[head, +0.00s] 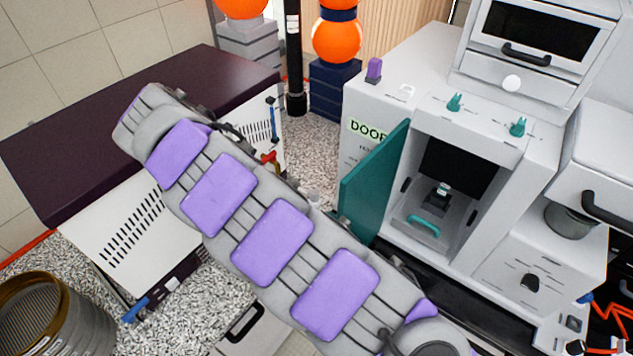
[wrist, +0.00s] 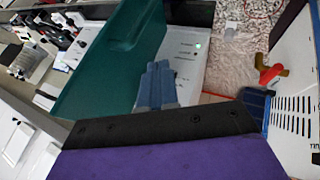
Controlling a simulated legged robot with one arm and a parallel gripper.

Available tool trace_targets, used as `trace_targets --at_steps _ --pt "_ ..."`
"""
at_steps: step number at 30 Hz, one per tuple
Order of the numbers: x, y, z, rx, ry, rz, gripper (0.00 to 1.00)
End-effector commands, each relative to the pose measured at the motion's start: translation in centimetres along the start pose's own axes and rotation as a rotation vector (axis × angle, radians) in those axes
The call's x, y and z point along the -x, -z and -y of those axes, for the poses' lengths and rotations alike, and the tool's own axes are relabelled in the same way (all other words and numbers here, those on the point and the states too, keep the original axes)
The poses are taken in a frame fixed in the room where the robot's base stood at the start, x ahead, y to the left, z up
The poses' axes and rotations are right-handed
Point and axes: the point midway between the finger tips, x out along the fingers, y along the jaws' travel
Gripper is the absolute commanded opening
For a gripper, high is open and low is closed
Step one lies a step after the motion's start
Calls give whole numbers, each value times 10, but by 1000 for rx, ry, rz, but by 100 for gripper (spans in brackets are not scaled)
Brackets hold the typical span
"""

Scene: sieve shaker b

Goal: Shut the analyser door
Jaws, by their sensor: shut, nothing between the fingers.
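The analyser is a white cabinet with an open compartment (head: 450,185) in the head view. Its teal door (head: 372,185) stands swung open to the left of the opening. In the wrist view the door (wrist: 110,60) fills the upper left, close to my gripper. My gripper (wrist: 159,68) is shut and empty, its fingers overlapping the door's right edge in the picture; I cannot tell whether they touch it. Behind the fingertips is a white panel (wrist: 191,62) with a green light. In the head view my arm hides the gripper and the door's lower left surroundings.
A white slotted cabinet with a dark top (head: 130,130) stands at left, with a red-handled valve (head: 268,158) beside it. A black post (head: 293,60) and orange spheres (head: 337,38) stand behind. A ribbed round container (head: 50,318) is at lower left. Speckled floor (head: 310,150) shows between the cabinets.

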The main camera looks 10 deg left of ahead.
Motion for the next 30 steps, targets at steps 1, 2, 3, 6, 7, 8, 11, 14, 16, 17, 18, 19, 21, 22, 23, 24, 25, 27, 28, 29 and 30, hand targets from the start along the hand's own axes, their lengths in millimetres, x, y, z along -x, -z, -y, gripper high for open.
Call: trace_targets --at_steps 1,2,3,6,7,8,11,14,16,17,18,19,21,22,23,24,25,27,28,29,30 --pt "3 -2 -1 0 3 -4 0" --pt "3 -3 0 0 4 -5 0" --pt "2 -2 -2 -2 6 -5 0" --pt "-5 1 -7 -7 8 0 0" --pt "-8 2 -9 -8 9 1 0" --pt "-11 3 -10 -9 9 3 0" --pt "-20 5 -11 -12 12 2 0" --pt "-28 4 -7 -8 8 0 0" --pt "-39 2 -4 -6 2 0 0" --pt "-44 2 -3 -5 0 -1 0" --pt "-51 1 0 -3 -1 -3 0" --pt "-56 0 1 -2 -1 -2 0" --pt "-61 -1 2 1 0 -2 0" --pt "-64 -1 2 1 -3 -2 0" --pt "-68 -1 2 1 -4 -2 0" --pt "-74 -1 2 0 -4 -2 0" --pt "-77 -1 2 0 -1 -2 0" --pt "-88 -1 1 1 -3 0 0" --pt "-94 0 0 1 -4 0 0" --pt "-98 0 0 1 -1 0 0" --pt "-103 1 -3 -1 1 1 0"
